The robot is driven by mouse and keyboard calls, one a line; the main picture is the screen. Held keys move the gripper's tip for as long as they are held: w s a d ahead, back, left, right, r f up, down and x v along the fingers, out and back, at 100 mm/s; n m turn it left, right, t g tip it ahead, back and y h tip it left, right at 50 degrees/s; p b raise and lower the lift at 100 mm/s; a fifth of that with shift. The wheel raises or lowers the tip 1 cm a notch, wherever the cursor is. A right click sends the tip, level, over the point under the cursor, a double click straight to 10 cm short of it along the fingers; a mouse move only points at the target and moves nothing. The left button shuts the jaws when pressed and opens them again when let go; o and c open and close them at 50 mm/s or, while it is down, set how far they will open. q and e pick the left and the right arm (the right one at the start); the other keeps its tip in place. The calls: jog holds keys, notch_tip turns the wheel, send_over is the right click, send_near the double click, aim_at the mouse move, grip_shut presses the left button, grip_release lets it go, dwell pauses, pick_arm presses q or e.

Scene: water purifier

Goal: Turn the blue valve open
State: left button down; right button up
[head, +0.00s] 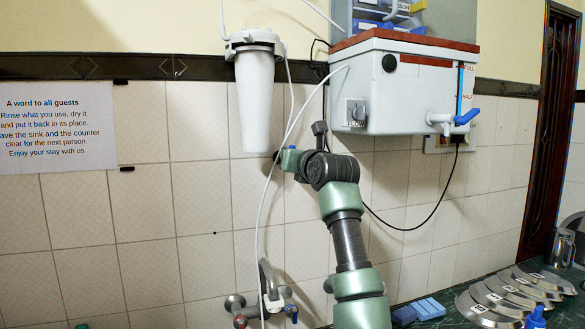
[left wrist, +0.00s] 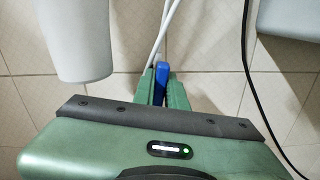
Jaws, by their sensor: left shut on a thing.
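The blue valve handle (left wrist: 161,80) sits upright between the fingers of my left gripper (left wrist: 160,90) in the left wrist view. The gripper is shut on it. White tubes run up just behind and above the handle. In the head view my left gripper (head: 288,160) is in front of the tiled wall, between the white filter canister and the purifier box. A small blue bit (head: 291,147) of the handle shows there; the valve's body is hidden. My right gripper is not in view.
The white filter canister (head: 255,100) hangs to the left of the gripper. The purifier box (head: 400,88) with a blue-levered tap (head: 466,117) is to the right. A black cable (head: 420,222) loops below the box. A faucet (head: 268,290) is below.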

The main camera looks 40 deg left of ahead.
pick_arm(q)
jog(key=shift+s+a+n+b, duration=0.15)
jog(key=shift+n+b, duration=0.55)
jog(key=shift+n, duration=0.4)
jog(key=shift+r, duration=0.1)
jog(key=c, duration=1.6)
grip_release()
jog(key=shift+o, duration=0.8)
jog(key=b+v, duration=0.3)
jog(key=v, duration=0.4)
jog(key=shift+s+d, duration=0.2)
jog(key=shift+d, duration=0.15)
